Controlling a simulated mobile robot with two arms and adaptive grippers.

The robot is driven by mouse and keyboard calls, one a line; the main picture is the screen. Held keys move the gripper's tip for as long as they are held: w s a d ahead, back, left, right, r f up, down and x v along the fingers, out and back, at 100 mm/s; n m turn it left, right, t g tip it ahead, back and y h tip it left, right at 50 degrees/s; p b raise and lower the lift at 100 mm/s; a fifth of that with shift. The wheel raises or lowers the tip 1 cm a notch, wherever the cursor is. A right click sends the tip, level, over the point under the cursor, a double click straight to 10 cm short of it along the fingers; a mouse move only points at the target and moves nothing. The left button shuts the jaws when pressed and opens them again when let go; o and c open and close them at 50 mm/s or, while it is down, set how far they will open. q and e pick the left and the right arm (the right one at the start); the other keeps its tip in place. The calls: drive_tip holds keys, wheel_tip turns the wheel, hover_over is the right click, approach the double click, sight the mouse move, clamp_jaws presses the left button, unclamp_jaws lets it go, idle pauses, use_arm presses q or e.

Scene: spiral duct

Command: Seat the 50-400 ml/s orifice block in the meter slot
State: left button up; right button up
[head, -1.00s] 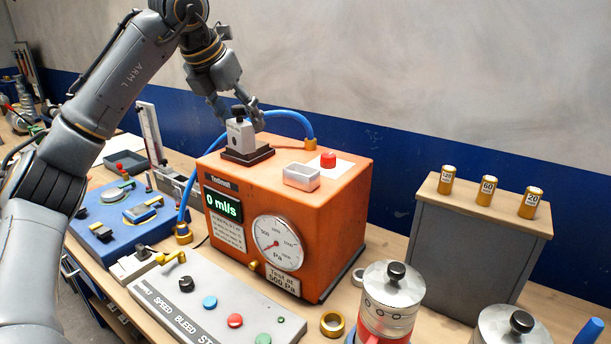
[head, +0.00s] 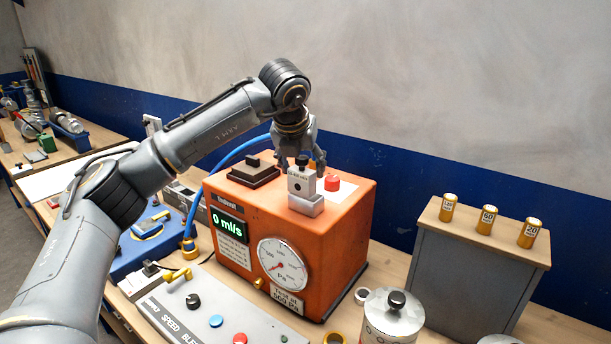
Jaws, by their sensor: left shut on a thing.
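The orifice block (head: 301,183) is pale grey with a black knob on top and small print I cannot read. My left gripper (head: 303,163) is shut on it near the knob, with the arm reaching over from the left. The block is upright at the silver rectangular slot (head: 306,206) on top of the orange meter (head: 330,240). Its lower end meets the slot's rim in the picture. I cannot tell whether it is inside the slot or just above it. My right gripper is out of view.
A dark holder (head: 240,176) stands on the meter's left, with a red knob (head: 332,182) to the right of the slot. A blue hose (head: 240,148) curves behind. The display reads 0 ml/s. Brass weights (head: 487,219) stand on a grey cabinet at right.

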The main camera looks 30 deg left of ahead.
sight(306, 182)
use_arm(q)
drive_tip(key=f, duration=0.1)
drive_tip(key=d+f+p, duration=0.1)
drive_tip(key=f, duration=0.1)
drive_tip(key=shift+w, duration=0.15)
drive_tip(key=shift+c, duration=0.6)
drive_tip(key=shift+w+a+f, duration=0.1)
drive_tip(key=shift+w+f, duration=0.05)
drive_tip(key=shift+f, duration=0.4)
drive_tip(key=o, duration=1.4)
drive_tip(key=shift+o, duration=0.5)
drive_tip(key=b+v, duration=0.3)
drive_tip(key=v, duration=0.9)
